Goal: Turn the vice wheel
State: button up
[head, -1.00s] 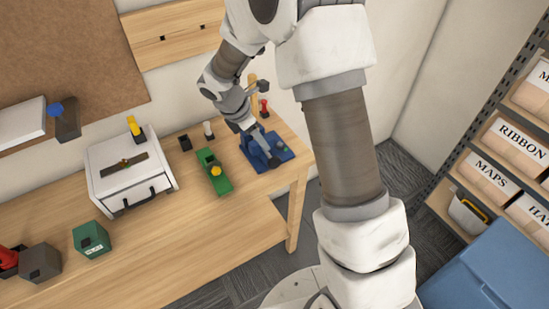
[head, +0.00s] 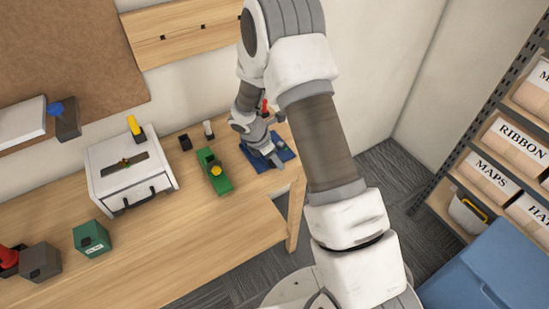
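A blue vice-like device (head: 285,154) sits on the wooden workbench at its right end. My arm comes down over it from above, and my gripper (head: 275,160) is at the device, covering much of it. The fingers are small and partly hidden, so I cannot tell whether they are open or shut, or whether they touch it. No wheel on the blue device can be made out behind my gripper. A green device (head: 218,184) with a yellow knob (head: 215,171) stands just left of it.
On the workbench (head: 190,240) are a white box (head: 110,195) with a handle, a green box (head: 91,239), a grey block (head: 40,262) and small black and white pieces. A red-topped item (head: 264,106) stands behind my gripper. Shelves with labelled boxes (head: 490,177) are on the right.

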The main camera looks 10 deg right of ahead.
grip_shut()
jog(key=shift+f+b, duration=0.1)
jog(key=shift+b, duration=0.25)
jog(key=shift+a+f+h+b, duration=0.15)
jog(key=shift+h+b, duration=0.25)
jog(key=shift+b, duration=0.45)
jog(key=t+h+b, duration=0.1)
jog(key=b, duration=0.2)
jog(key=shift+a+f+h+b, duration=0.15)
jog(key=shift+h+b, duration=0.2)
jog(key=shift+h, duration=0.05)
jog(key=h+b, duration=0.1)
jog(key=b, duration=0.1)
jog(key=h+b, duration=0.1)
jog(key=b, duration=0.1)
jog(key=shift+s+a+t+h, duration=0.1)
jog(key=shift+a+t+h, duration=0.1)
jog(key=shift+t+h, duration=0.2)
jog(key=shift+t+h+b, duration=0.3)
jog(key=shift+h+b, duration=0.45)
jog(key=shift+h, duration=0.15)
jog(key=shift+r, duration=0.2)
grip_release()
jog(key=shift+s, duration=0.1)
